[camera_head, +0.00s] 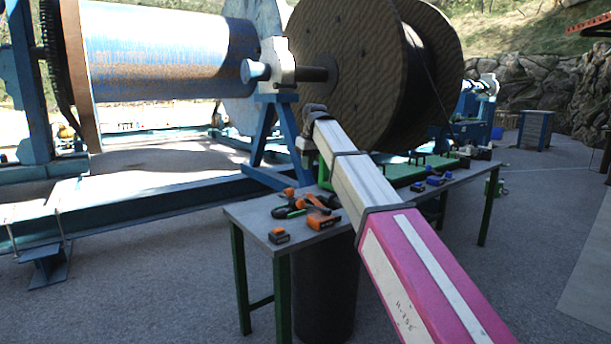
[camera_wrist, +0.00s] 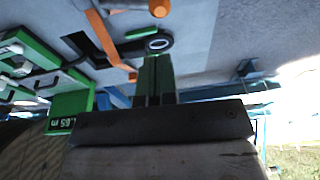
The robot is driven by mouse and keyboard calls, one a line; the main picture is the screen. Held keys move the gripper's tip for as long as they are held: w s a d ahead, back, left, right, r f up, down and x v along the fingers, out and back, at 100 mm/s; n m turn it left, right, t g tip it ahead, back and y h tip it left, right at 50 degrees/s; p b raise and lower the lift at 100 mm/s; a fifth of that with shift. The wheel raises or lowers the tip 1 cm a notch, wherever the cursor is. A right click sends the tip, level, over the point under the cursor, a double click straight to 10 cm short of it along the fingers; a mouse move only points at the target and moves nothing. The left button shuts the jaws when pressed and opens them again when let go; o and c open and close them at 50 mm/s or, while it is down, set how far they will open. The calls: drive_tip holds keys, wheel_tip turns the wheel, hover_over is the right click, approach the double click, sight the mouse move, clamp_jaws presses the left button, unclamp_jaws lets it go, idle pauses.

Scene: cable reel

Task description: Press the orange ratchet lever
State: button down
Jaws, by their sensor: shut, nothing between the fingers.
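My gripper (camera_wrist: 157,58) shows in the wrist view as two narrow fingers side by side, shut with nothing between them. A long orange bar (camera_wrist: 106,40) lies beyond and to the left of the fingertips, apart from them, beside a black angled part. It looks like the lever, but I cannot tell for certain. In the head view, an orange and black tool (camera_head: 323,220) lies on the grey workbench (camera_head: 255,212); I cannot tell whether it carries the lever.
Other orange and black tools (camera_head: 279,236) lie on the bench. A green device with a length display (camera_wrist: 62,126) is at the left of the wrist view. A large wooden cable reel (camera_head: 345,60) stands behind the bench. A dark bin (camera_head: 325,295) stands below its front edge.

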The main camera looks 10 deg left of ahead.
sight(301, 200)
drive_tip(key=f, duration=0.4)
drive_tip(key=a+f, duration=0.1)
drive_tip(key=f, duration=0.3)
drive_tip(key=w+a+f, duration=0.1)
drive_tip(key=f, duration=0.3)
drive_tip(key=shift+w+f, duration=0.1)
drive_tip(key=shift+f, duration=0.1)
drive_tip(key=shift+a, duration=0.1)
drive_tip(key=shift+s+a+f, duration=0.1)
drive_tip(key=shift+s+f, duration=0.1)
drive_tip(key=shift+f, duration=0.05)
drive_tip(key=shift+s+a+f+t+h, duration=0.3)
drive_tip(key=shift+s+f+t+h, duration=0.15)
drive_tip(key=shift+f, duration=0.5)
drive_tip(key=shift+s+a+f+t+h, duration=0.3)
drive_tip(key=shift+f+t, duration=0.25)
drive_tip(key=shift+f, duration=0.4)
drive_tip(key=shift+s+a+f+t+h, duration=0.3)
drive_tip(key=shift+f+t+h, duration=0.2)
drive_tip(key=shift+f, duration=0.45)
drive_tip(key=v, duration=1.4)
drive_tip(key=shift+s+a, duration=0.2)
drive_tip(key=shift+s, duration=0.1)
drive_tip(key=shift+r, duration=0.15)
